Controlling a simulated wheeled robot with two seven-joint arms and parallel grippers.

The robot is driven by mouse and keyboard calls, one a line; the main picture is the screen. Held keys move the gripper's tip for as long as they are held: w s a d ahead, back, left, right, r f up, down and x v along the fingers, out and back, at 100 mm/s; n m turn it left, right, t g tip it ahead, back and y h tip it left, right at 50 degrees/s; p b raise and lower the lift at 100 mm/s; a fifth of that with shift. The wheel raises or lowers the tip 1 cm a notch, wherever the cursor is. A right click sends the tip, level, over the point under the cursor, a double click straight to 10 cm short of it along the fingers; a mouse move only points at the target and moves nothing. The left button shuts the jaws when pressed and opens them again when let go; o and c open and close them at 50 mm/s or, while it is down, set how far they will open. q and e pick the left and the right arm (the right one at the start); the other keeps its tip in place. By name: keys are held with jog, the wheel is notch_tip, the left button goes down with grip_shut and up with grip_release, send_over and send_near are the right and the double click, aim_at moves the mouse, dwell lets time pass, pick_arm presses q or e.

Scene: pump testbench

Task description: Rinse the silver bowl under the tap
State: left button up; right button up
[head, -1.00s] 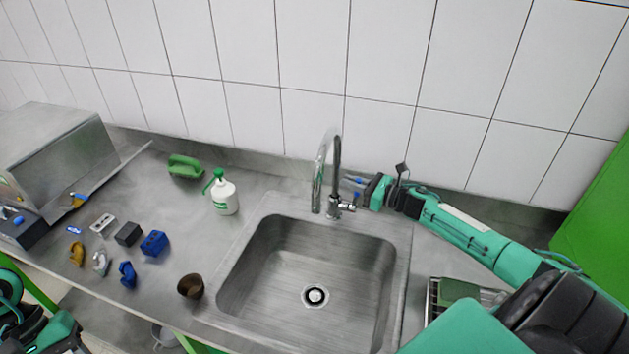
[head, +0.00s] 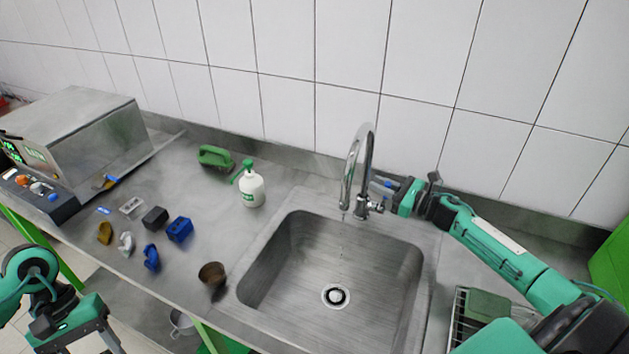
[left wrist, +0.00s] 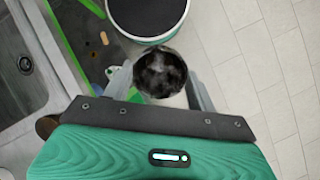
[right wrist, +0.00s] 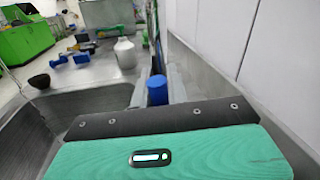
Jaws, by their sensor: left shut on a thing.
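The silver bowl (left wrist: 160,74) is a dark, shiny round shape between the fingers of my left gripper (left wrist: 160,90), which is shut on it in front of the counter. In the head view a metal vessel (head: 182,322) shows below the counter edge; I cannot tell whether it is the same bowl. The chrome tap (head: 368,150) arches over the sink (head: 290,255), with a thin stream of water under its spout. My right gripper (head: 384,187) is at the tap's side. Its fingers flank a blue knob (right wrist: 157,90); I cannot tell whether they grip it.
A brown bowl (head: 212,274) stands on the counter near the front edge, left of the sink. A rack (head: 458,310) stands right of the sink. The sink basin is empty.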

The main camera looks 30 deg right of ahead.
jog(key=shift+o, duration=1.3)
jog(key=shift+s, duration=0.1)
